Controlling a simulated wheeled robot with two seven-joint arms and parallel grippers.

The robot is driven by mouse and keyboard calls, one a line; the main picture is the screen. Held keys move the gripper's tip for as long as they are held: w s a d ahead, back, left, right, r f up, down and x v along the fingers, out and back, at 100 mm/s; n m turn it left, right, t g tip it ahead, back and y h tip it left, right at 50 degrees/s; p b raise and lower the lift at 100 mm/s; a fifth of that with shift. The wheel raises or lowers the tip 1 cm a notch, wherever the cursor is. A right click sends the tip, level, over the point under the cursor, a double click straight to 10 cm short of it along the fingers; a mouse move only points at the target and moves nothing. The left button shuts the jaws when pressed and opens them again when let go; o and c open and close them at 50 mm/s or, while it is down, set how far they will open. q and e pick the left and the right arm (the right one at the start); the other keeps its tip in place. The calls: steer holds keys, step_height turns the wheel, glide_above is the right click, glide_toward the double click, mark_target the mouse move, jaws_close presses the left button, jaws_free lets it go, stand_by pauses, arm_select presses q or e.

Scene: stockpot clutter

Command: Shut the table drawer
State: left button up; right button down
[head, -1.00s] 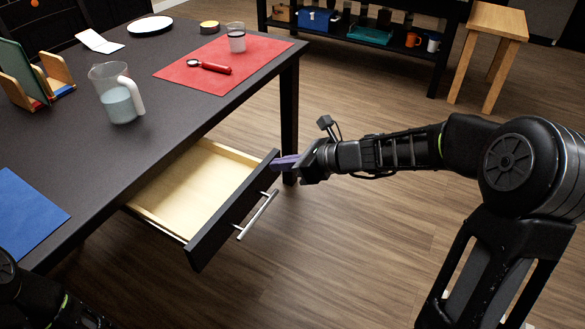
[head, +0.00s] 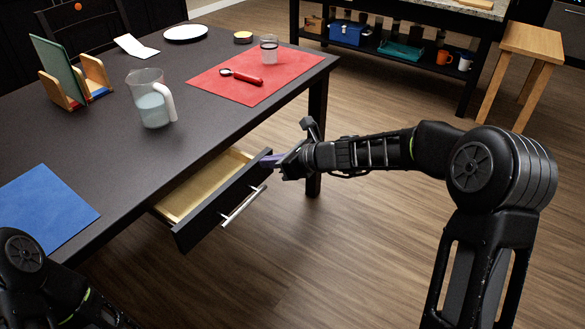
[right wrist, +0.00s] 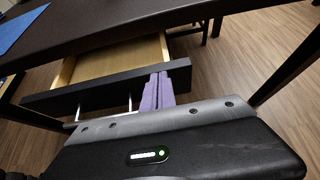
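The table drawer (head: 215,208) is part open, with its black front out from under the black table (head: 112,120) and its pale, empty-looking inside showing. Its silver bar handle (head: 243,206) is on the front face. My right gripper (head: 270,160) is at the far right end of the drawer front, its purple fingers against or very near it. In the right wrist view these fingers (right wrist: 158,92) are together with nothing between them, overlapping the right end of the drawer front (right wrist: 105,90). Contact is hard to confirm. My left gripper is outside the view; only part of that arm shows.
On the table are a measuring jug (head: 151,98), a red mat (head: 258,78) with a glass (head: 269,50) and a red-handled utensil, a blue mat (head: 42,210) and a wooden holder (head: 72,75). A table leg (head: 317,130) stands just beyond my right gripper. The floor in front is clear.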

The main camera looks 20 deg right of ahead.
steer(key=w+a+p, duration=0.1)
steer(key=w+a, duration=0.1)
steer(key=w+a+p, duration=0.1)
steer(key=w+a, duration=0.1)
steer(key=w, duration=0.1)
steer(key=shift+w+a, duration=0.3)
steer(key=shift+a, duration=0.05)
steer(key=shift+w+a, duration=0.35)
steer(key=shift+w, duration=0.1)
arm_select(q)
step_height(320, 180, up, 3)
